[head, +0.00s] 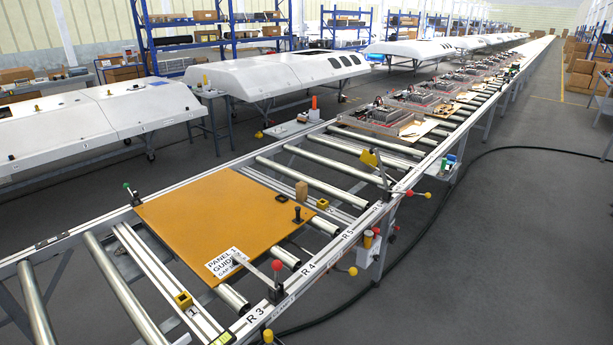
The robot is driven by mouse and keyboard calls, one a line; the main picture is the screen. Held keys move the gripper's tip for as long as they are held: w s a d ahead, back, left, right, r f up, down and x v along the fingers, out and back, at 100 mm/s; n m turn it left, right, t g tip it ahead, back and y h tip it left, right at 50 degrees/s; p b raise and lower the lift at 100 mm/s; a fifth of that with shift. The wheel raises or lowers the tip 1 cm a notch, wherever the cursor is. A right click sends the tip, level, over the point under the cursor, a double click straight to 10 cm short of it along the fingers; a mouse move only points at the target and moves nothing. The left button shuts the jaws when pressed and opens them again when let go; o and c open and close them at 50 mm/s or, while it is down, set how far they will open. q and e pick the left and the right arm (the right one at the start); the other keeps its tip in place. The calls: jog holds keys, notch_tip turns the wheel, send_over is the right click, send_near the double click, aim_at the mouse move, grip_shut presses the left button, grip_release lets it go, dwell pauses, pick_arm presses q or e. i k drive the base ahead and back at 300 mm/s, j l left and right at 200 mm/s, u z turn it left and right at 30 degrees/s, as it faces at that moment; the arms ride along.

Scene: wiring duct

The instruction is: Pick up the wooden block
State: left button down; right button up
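The wooden block (301,191) is small, tan and upright. It stands at the right far edge of the orange panel (205,222), close to a black knob-like fitting (297,214). Whether it rests on the panel or on the rail just behind it is hard to tell. Neither of my grippers is in view, and nothing visibly touches the block.
The panel lies on a roller conveyor (310,180) with metal side rails. Red-knobbed (277,265) and green-knobbed (126,186) levers stand at the panel's edges. A yellow block (323,203) sits right of the wooden block. A black cable (440,185) crosses the floor at right.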

aim_at(301, 186)
jog(key=i+l, duration=0.3)
jog(key=l, duration=0.15)
jog(key=i+l, duration=0.35)
jog(key=l, duration=0.15)
jog(key=i+l, duration=0.3)
jog(key=l, duration=0.15)
jog(key=i+l+u, duration=0.15)
jog(key=i, duration=1.55)
